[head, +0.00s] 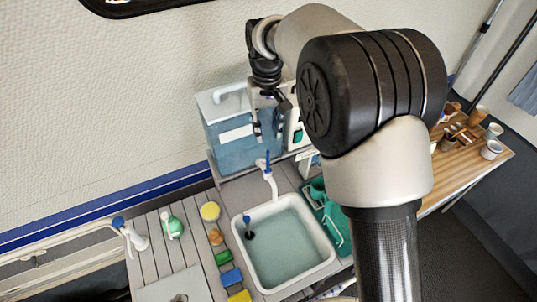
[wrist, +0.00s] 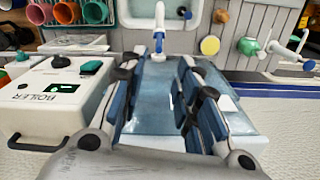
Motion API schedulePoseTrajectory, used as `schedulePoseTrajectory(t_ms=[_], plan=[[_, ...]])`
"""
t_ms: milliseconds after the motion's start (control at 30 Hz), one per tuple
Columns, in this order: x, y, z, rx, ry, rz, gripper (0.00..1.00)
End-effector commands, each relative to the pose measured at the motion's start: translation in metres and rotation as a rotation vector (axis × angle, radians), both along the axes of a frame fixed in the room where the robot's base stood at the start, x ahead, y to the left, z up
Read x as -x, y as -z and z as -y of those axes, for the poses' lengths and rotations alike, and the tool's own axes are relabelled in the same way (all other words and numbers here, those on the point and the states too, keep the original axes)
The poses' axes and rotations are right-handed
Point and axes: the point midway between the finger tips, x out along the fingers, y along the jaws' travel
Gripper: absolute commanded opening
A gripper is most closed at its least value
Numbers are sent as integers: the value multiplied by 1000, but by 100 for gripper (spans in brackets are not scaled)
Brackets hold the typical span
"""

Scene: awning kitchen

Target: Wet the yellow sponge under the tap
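A yellow block (head: 240,296), which looks like the yellow sponge, lies on the grey slatted counter at the bottom edge of the head view, left of the sink and partly cut off. I cannot make it out in the wrist view. The white tap (head: 270,182) with a blue lever stands behind the sink (head: 327,248); it also shows in the wrist view (wrist: 159,32). No stream is visible from it. My gripper (head: 268,135) is open and empty, pointing down by the blue water tank (head: 228,130). In the wrist view its fingers (wrist: 158,68) are spread over the tank.
A blue block (head: 231,277), a green block (head: 223,257), an orange item (head: 216,237) and a round yellow item (head: 210,211) line the sink's left. A green bottle (head: 172,227) stands further left. A white boiler (wrist: 55,100) is close beside my gripper. Green racks (head: 332,215) flank the sink's right.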

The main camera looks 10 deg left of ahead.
Motion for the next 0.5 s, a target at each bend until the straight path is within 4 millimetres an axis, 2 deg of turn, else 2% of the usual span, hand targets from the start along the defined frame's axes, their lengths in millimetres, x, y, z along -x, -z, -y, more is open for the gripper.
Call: schedulePoseTrajectory(t_ms=[100, 500], plan=[[1, 28, 1, 2, 0, -5, 30], [1, 112, 1, 0, 1, -3, 30]])
